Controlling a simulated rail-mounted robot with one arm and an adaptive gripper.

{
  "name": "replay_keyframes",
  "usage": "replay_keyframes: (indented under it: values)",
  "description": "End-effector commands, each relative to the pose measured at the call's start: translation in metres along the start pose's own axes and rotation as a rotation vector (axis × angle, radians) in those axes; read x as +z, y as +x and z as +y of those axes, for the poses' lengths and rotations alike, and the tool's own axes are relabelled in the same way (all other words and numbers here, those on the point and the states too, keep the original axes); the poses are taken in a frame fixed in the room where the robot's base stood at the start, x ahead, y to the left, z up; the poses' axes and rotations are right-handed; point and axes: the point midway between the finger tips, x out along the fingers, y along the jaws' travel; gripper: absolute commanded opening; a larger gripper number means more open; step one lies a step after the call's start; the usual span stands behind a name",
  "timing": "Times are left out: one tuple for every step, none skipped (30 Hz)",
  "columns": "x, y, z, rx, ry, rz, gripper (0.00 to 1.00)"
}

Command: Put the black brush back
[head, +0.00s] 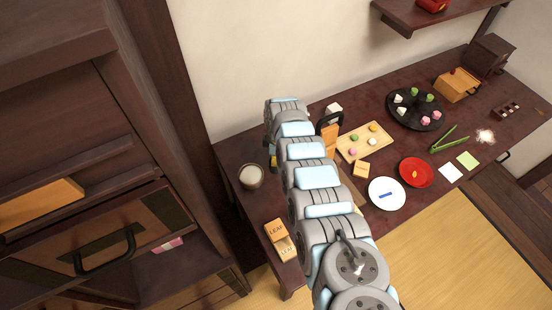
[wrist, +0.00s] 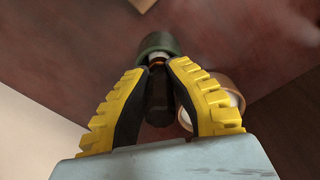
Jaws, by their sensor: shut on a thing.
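In the wrist view, my gripper (wrist: 159,64) has its two yellow and black fingers closed on the black brush (wrist: 158,98), a dark, narrow piece with a copper-coloured band. A dark green round pot or holder (wrist: 154,43) shows just beyond the fingertips, in line with the brush. I cannot tell whether the brush is inside it or only above it. In the head view, my arm hides the brush, the green holder and most of my gripper; only a small yellow part of the gripper (head: 273,161) shows at the arm's left side.
A brown cup with pale contents (head: 251,176) stands close to the left of my gripper; it also shows at the right in the wrist view (wrist: 238,101). LEAF boxes (head: 280,240) stand at the near table edge. A wooden board (head: 367,142) with sweets lies right of my arm.

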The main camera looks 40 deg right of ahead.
Motion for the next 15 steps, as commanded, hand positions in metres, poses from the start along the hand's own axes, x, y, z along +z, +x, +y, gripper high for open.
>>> replay_keyframes:
  values:
    - [0.0002, -0.0001, -0.0001, 0.0, 0.0, 0.0, 0.0]
    - [0.0002, 0.0002, -0.0001, 0.0, 0.0, 0.0, 0.0]
    - [0.0002, 0.0011, -0.0002, -0.001, 0.0, 0.0, 0.0]
    - [0.0002, 0.002, -0.0002, -0.001, 0.0, 0.0, 0.0]
    - [0.0003, 0.0029, -0.0002, -0.001, 0.0, 0.0, 0.0]
    - [0.0004, 0.004, -0.0002, -0.001, 0.0, 0.0, 0.0]
    - [0.0006, 0.0039, -0.0002, -0.001, 0.001, 0.0, 0.2]
    - [0.0006, 0.0032, -0.0001, 0.0, 0.001, 0.0, 0.28]
    - [0.0006, 0.003, -0.0001, 0.0, 0.001, 0.0, 0.39]
    - [0.0006, 0.003, -0.0001, -0.001, 0.001, 0.0, 0.39]
    - [0.0006, 0.003, -0.0001, -0.001, 0.001, 0.0, 0.39]
    - [0.0006, 0.003, -0.0002, -0.001, 0.001, 0.0, 0.39]
    - [0.0006, 0.003, -0.0002, -0.001, 0.001, 0.0, 0.39]
    - [0.0006, 0.003, -0.0002, -0.001, 0.001, 0.0, 0.39]
    - [0.0006, 0.003, -0.0002, -0.001, 0.001, 0.0, 0.39]
